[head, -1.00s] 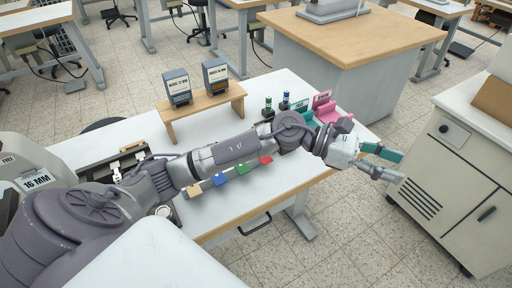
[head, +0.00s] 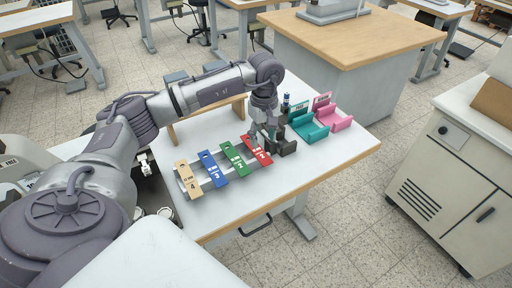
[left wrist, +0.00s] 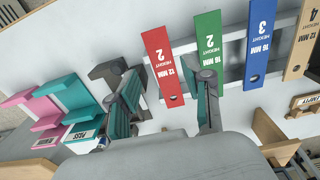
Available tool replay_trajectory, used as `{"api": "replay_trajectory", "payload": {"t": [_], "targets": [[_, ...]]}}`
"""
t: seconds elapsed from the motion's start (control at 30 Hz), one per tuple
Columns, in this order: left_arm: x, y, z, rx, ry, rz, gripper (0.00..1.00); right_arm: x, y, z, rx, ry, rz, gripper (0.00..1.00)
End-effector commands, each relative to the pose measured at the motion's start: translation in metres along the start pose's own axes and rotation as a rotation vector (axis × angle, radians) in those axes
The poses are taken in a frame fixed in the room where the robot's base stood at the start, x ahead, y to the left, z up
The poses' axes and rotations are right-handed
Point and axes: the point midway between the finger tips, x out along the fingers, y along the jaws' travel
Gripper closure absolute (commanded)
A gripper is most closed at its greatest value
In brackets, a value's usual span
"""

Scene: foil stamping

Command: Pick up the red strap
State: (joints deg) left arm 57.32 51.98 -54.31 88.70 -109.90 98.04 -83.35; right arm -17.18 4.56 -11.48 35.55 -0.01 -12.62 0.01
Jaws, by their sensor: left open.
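In the left wrist view the red strap (left wrist: 162,60) runs in between the two spread fingers of the left gripper (left wrist: 168,90). The fingers have teal pads and are apart, with a gap to the strap. Whether they reach down to strap height I cannot tell. My right gripper is out of view.
Green (head: 234,158), blue (head: 212,168) and tan (head: 188,180) straps lie left of the red one. A teal holder (head: 309,126) and a pink holder (head: 333,117) stand right of the gripper. A wooden stand (head: 208,119) is behind. The table's front right is clear.

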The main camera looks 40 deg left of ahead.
Motion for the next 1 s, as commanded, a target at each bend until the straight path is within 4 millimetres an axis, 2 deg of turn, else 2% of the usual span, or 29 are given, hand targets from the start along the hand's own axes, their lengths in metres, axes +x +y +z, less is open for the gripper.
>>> {"api": "replay_trajectory", "payload": {"t": [0.27,0.4,0.53,1.0], "targets": [[0.021,-0.001,0.003,0.001,-0.003,-0.002,0.5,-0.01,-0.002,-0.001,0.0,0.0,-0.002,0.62],[0.043,-0.001,0.007,0.0,-0.004,-0.003,0.5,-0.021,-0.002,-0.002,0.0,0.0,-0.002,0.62],[0.059,-0.001,0.006,0.001,-0.002,0.0,0.5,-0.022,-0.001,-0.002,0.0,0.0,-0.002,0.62],[0.064,0.0,0.006,0.001,-0.001,0.002,0.5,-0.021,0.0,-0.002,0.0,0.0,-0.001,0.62]]}}
